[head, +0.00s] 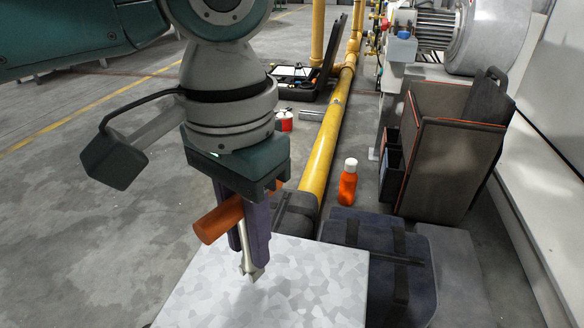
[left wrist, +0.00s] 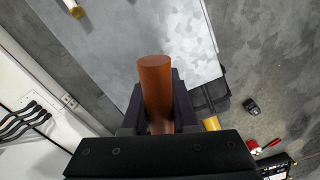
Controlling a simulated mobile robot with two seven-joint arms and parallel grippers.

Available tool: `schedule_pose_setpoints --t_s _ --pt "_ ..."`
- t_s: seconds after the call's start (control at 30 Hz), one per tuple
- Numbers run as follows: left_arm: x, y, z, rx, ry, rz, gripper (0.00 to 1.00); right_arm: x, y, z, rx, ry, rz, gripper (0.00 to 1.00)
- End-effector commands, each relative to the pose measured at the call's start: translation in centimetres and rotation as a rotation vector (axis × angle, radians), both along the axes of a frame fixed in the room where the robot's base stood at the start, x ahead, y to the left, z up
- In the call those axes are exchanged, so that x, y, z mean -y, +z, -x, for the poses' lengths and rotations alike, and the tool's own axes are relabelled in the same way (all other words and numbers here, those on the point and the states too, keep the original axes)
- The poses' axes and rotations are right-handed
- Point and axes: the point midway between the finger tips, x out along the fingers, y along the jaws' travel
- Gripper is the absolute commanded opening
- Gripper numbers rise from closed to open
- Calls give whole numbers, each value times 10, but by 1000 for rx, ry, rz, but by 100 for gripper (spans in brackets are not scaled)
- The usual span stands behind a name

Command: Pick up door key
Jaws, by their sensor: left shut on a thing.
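The door key (head: 218,220) has a thick orange-brown cylindrical handle and a thin metal shaft. The shaft points down and ends in a small forked tip just over the grey mottled metal top (head: 300,290); I cannot tell whether it touches. My left gripper (head: 257,238) points down and is shut on the key, with the handle sticking out to the left. In the left wrist view the key's handle (left wrist: 156,85) lies between the dark fingers (left wrist: 158,112). My right gripper is not in view.
Dark tool bags (head: 370,240) lie beside the metal top. An orange bottle (head: 347,185) with a white cap stands behind them. A yellow pipe (head: 325,150) runs along the floor. A tall brown open case (head: 440,150) stands at right. The floor at left is clear.

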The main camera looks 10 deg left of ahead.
Motion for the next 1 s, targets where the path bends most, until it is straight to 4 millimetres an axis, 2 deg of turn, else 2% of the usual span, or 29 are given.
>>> schedule_pose_setpoints --t_s 0.03,0.3,0.5,0.7,1.0 --pt "0 18 -1 2 0 2 0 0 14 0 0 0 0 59" --pt "1 102 -1 4 -1 3 0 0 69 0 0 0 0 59" --pt "1 150 -1 2 0 2 0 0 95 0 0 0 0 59" --pt "1 174 -1 1 0 2 0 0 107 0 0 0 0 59" --pt "1 178 0 0 0 1 0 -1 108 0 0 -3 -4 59"
